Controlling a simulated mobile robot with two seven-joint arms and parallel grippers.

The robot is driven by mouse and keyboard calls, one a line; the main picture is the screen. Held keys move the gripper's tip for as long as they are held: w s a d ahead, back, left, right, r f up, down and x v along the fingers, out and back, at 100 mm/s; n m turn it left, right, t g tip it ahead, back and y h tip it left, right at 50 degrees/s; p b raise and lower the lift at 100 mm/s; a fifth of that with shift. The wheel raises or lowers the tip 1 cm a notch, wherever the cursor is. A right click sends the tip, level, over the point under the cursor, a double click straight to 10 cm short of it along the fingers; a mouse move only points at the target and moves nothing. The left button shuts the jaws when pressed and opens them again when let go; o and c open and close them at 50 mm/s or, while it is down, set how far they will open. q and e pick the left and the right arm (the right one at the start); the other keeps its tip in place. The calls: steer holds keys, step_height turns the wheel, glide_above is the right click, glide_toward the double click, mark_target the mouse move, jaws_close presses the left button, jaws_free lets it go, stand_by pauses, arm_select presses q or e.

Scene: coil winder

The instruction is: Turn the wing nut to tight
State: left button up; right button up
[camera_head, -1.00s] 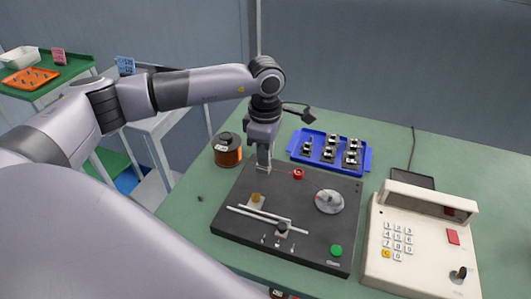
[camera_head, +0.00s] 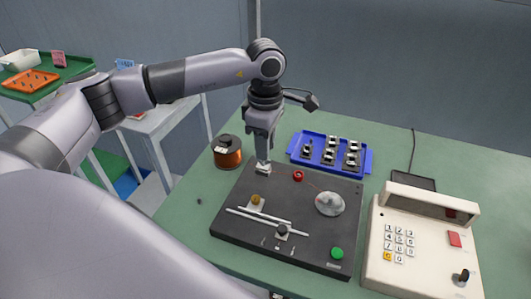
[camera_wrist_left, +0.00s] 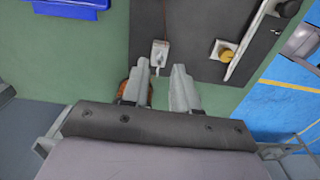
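My left gripper (camera_head: 263,160) points down at the far left corner of the black winder board (camera_head: 230,215). It is open, with a clear gap between its fingers in the left wrist view (camera_wrist_left: 161,90). Just below and beyond the fingertips is a small pale fitting (camera_head: 263,168), also in the wrist view (camera_wrist_left: 159,52). It may carry the wing nut, but its wings are too small to make out. Nothing is between the fingers. A brass knob (camera_head: 256,198) stands nearer the front, also in the wrist view (camera_wrist_left: 227,55). My right gripper is not in view.
The board carries a grey disc (camera_head: 330,203), a red part (camera_head: 298,175), a green button (camera_head: 337,252) and a long rail (camera_head: 258,221). A copper spool (camera_head: 228,151) stands left of it. A blue tray (camera_head: 364,160) is behind, and a beige keypad unit (camera_head: 430,255) is at right.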

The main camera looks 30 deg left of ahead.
arm_select(q)
steer(key=shift+r, duration=1.95)
